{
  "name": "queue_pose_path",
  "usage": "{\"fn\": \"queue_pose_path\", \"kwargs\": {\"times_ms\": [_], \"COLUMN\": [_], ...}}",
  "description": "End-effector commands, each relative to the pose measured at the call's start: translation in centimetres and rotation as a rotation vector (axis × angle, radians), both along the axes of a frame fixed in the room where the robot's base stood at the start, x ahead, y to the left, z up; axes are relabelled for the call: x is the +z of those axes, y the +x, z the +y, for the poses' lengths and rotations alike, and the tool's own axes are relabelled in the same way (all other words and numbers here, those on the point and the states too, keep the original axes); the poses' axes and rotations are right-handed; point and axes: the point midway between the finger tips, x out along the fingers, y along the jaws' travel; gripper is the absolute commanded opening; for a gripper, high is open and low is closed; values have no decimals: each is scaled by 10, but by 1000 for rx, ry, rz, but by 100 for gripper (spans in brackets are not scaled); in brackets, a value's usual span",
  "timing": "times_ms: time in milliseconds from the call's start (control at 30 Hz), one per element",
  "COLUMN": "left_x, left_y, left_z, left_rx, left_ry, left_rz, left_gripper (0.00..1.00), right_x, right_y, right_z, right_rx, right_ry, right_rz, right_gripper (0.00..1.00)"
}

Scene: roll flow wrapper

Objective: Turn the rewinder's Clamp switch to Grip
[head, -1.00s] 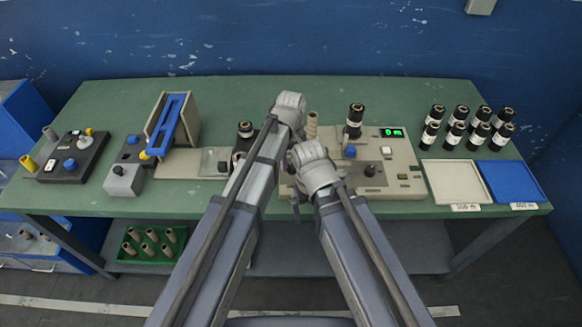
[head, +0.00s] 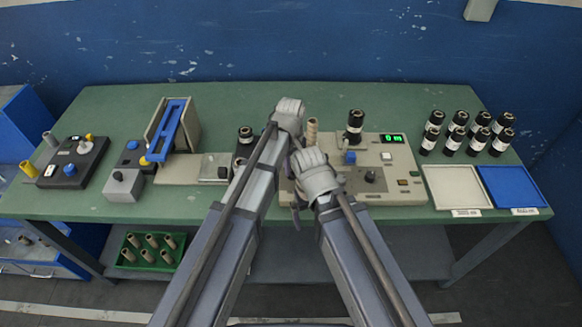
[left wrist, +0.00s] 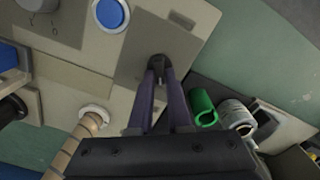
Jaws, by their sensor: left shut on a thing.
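The rewinder (head: 408,165) is the beige machine with a green display at the right of the bench. My left gripper (head: 296,212) points down at its front left part. In the left wrist view its two dark fingers (left wrist: 160,82) are shut on a small dark switch knob (left wrist: 159,60), which stands on a grey plate (left wrist: 190,42). No label can be read there, so I cannot tell which way the switch points. In the head view my arms hide this knob.
On the rewinder are a blue knob (head: 350,157), a cardboard core (head: 312,132) and a black roll (head: 355,126). To the right are a white tray (head: 430,195), a blue tray (head: 530,200) and several black rolls. My two arms are close together.

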Motion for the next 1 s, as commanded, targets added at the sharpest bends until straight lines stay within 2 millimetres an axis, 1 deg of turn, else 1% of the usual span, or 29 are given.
{"fn": "queue_pose_path", "kwargs": {"times_ms": [267,467,1000], "left_x": [0,0,0], "left_y": [0,0,1], "left_z": [0,-1,-4], "left_rx": [-19,-110,-599], "left_ry": [0,0,0], "left_rz": [0,1,2], "left_gripper": [0,0,0], "right_x": [0,0,0], "right_y": [0,0,0], "right_z": [0,0,0], "right_rx": [0,0,0], "right_ry": [0,0,0], "right_rz": [0,0,0], "right_gripper": [100,100,100]}}
